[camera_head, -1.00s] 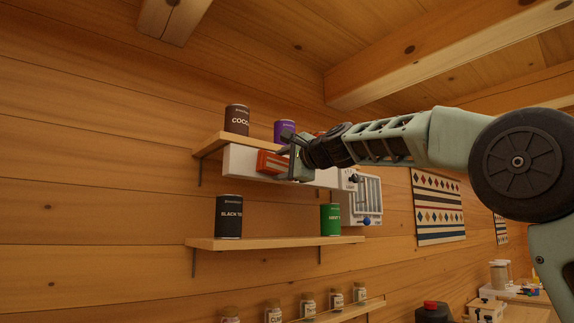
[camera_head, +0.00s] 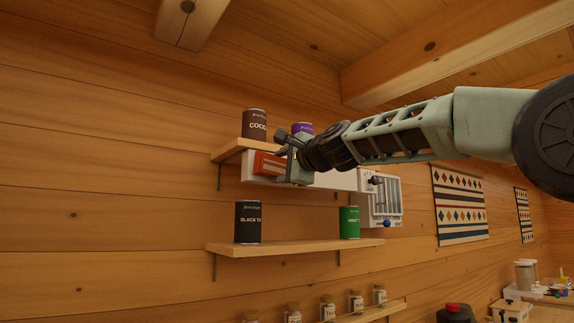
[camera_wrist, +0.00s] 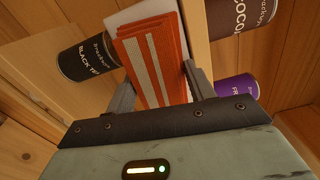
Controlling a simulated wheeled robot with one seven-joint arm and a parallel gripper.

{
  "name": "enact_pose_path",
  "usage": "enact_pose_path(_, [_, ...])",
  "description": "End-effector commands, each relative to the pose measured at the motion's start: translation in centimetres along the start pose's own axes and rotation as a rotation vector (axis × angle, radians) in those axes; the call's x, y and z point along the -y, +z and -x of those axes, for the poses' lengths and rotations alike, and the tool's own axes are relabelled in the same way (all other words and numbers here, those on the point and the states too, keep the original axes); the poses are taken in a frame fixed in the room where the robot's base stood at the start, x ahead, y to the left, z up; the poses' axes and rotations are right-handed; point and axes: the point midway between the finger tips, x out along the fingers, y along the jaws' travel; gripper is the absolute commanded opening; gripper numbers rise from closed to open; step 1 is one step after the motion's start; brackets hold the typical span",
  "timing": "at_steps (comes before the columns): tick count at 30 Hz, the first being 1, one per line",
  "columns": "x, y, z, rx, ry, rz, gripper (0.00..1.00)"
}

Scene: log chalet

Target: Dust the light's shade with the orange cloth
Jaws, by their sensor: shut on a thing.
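The light's shade (camera_head: 334,180) is a long white bar under the upper shelf on the log wall. My gripper (camera_head: 290,164) is shut on the orange cloth (camera_head: 268,164), near the bar's left part. In the wrist view the cloth (camera_wrist: 150,55) is a folded orange pad with pale stripes between my fingers (camera_wrist: 160,90). A strip of the white shade (camera_wrist: 128,15) shows just behind its far end. The cloth appears to be against the shade's front, though the exact contact is hard to tell. My gripper hides part of the bar.
A cocoa tin (camera_head: 255,124) and a purple tin (camera_head: 302,129) stand on the upper shelf (camera_head: 228,152), close above my gripper. A black tea tin (camera_head: 248,222) and a green tin (camera_head: 349,222) stand on the lower shelf (camera_head: 290,247).

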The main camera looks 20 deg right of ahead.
Motion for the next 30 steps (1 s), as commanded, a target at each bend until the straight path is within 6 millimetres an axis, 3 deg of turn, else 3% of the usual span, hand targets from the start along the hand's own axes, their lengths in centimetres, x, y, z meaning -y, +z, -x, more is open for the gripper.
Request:
enact_pose_path(8, [0.0,-0.1,0.3,-0.002,-0.002,0.001,0.29])
enact_pose_path(24, [-0.1,-0.2,5.3,-0.003,-0.002,0.000,0.29])
enact_pose_path(30, [0.0,-0.2,6.1,-0.003,-0.002,0.000,0.29])
